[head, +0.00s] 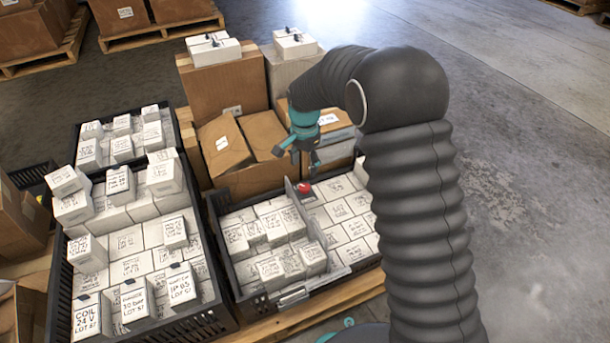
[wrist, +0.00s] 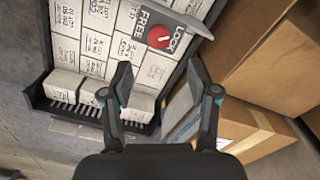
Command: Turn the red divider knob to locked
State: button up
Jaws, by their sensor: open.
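The red divider knob (head: 304,187) sits on a grey plate at the far end of the divider (head: 308,217) in the right-hand crate. In the wrist view the red knob (wrist: 158,37) shows on a plate marked FREE and LOCK, with a pale line across its face; which mark it points to I cannot tell. My gripper (head: 302,163) hangs above the far end of that crate, near the knob. In the wrist view my gripper (wrist: 159,78) is open and empty, its fingertips apart from the knob, which lies beyond them.
The black crate (head: 372,262) holds several white boxes on both sides of the divider. Another crate (head: 214,318) of stacked white boxes stands to the left. Cardboard boxes (head: 243,150) stand close behind the knob. Open floor (head: 540,200) lies to the right.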

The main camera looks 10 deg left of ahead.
jog(key=shift+r, duration=1.75)
jog(key=s+d+r+n+t+p, duration=0.2)
jog(key=s+d+r, duration=0.9)
jog(key=s+d, duration=0.3)
jog(key=s+d+r+n+t+p, duration=0.2)
jog(key=s+d+r+n+t, duration=0.1)
jog(key=s+d+r, duration=0.9)
jog(key=s+d, duration=0.3)
jog(key=d, duration=0.1)
jog(key=shift+s+d+n+t+p, duration=0.15)
jog(key=shift+s+n+t+p, duration=0.05)
jog(key=shift+n+t+p, duration=0.1)
